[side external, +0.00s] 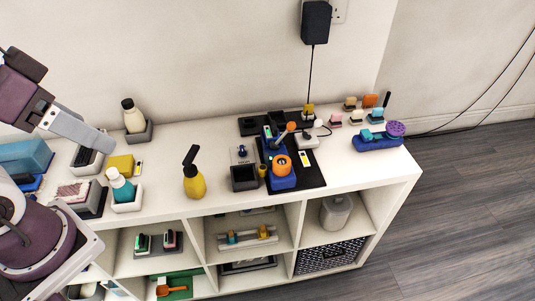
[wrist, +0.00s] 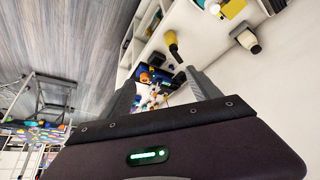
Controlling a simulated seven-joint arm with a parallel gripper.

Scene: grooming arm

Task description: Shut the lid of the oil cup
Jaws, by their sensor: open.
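A blue unit with an orange round top (side external: 281,165) stands on a dark mat on the white shelf top. A small yellow cup-like piece (side external: 262,171) is beside it. I cannot tell for sure which is the oil cup, nor whether its lid is open. The blue and orange items show small in the wrist view (wrist: 144,77), between my fingers. My gripper (wrist: 163,88) is open and empty, its two grey fingers apart. In the side view a grey finger reaches in at the upper left, far from the mat and above the shelf.
A yellow bottle with a black pump (side external: 194,182) stands left of the mat. A dark open box (side external: 244,178) sits at the mat's left edge. A blue tray with a purple brush (side external: 378,138) is at the right.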

